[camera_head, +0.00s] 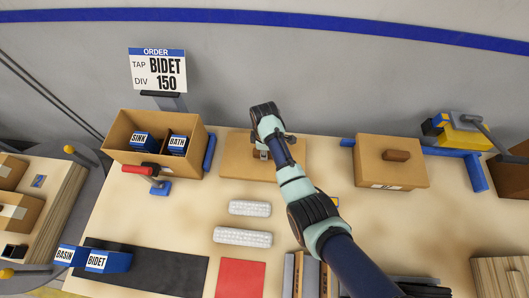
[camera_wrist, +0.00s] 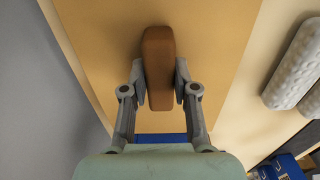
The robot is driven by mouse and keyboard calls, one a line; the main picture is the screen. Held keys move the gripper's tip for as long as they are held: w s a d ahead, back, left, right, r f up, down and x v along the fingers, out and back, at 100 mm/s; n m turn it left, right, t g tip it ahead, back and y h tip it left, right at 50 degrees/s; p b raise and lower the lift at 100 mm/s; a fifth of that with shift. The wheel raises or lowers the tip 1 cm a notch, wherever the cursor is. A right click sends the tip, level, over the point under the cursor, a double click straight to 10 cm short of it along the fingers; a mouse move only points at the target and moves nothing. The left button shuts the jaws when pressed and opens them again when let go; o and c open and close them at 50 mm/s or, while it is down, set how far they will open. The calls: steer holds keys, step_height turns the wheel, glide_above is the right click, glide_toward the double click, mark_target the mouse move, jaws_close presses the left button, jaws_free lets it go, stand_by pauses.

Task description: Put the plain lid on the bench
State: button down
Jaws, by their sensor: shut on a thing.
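The plain lid (camera_head: 236,146) is a flat tan board with a brown block handle, at the back middle of the bench (camera_head: 180,215). My gripper (camera_head: 262,152) is over it and shut on the brown handle, one finger on each side. In the wrist view the handle (camera_wrist: 158,70) stands between the fingertips (camera_wrist: 159,90), above the lid's broad tan face (camera_wrist: 100,25). My arm hides part of the lid in the head view. I cannot tell whether the lid touches the bench or hangs just above it.
An open cardboard box (camera_head: 125,128) with SINK and BATH blocks stands left. A lidded box (camera_head: 390,178) with a brown handle stands right. Two pale textured pads (camera_head: 243,237), a red sheet (camera_head: 240,279) and a dark mat (camera_head: 150,272) lie in front. An order sign (camera_head: 157,70) stands behind.

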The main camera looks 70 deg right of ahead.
steer(key=shift+f, duration=0.25)
steer(key=shift+f, duration=0.1)
steer(key=c, duration=0.9)
jaws_free()
step_height(320, 180, up, 12)
steer(key=p, duration=0.2)
steer(key=shift+p, duration=0.4)
